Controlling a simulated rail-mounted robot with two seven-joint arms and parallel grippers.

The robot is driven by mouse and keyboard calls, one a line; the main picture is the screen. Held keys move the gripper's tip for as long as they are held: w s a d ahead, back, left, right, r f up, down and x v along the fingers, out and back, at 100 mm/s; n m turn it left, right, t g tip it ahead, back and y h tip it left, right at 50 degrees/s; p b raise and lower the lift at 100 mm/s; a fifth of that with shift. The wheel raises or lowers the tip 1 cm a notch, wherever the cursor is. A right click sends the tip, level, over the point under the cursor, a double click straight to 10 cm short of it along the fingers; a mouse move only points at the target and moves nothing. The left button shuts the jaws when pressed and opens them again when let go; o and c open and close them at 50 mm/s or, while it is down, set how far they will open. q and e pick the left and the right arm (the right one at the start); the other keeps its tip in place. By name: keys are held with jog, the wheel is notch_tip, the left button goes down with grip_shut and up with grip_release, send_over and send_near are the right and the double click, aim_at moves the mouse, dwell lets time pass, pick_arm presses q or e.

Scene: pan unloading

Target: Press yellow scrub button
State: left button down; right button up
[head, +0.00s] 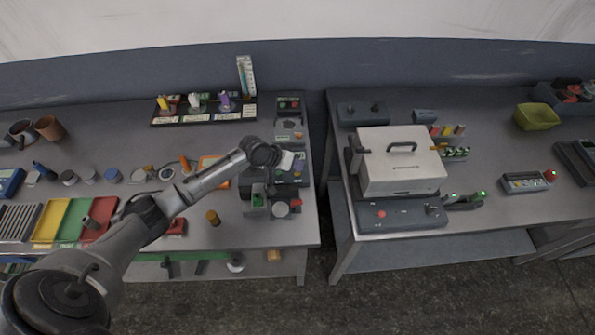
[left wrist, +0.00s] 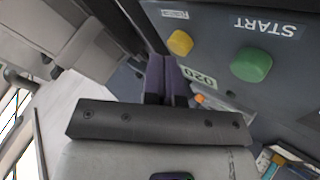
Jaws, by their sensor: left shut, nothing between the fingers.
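A yellow button (left wrist: 180,43) sits on a dark grey panel (left wrist: 213,48) in the left wrist view. A larger green button (left wrist: 251,65), beside a START label, is to its right. My left gripper (left wrist: 165,65) is shut and empty, its fingertips close beside the yellow button; I cannot tell whether they touch the panel. In the head view my left gripper (head: 287,160) is over the equipment at the right end of the left table.
The left table (head: 140,140) holds coloured trays, cups and a rack of bottles (head: 203,107). A gap separates it from the right table (head: 480,222), which carries a white lidded box (head: 400,172). Small devices surround my left gripper.

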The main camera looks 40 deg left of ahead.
pick_arm(q)
jog(key=shift+f, duration=0.45)
dwell(0.5)
jog(key=shift+r, duration=0.1)
jog(key=shift+r+p, duration=0.85)
jog(key=shift+r, duration=0.1)
notch_tip(320, 180, up, 5)
jog(key=p, duration=0.5)
dwell(0.5)
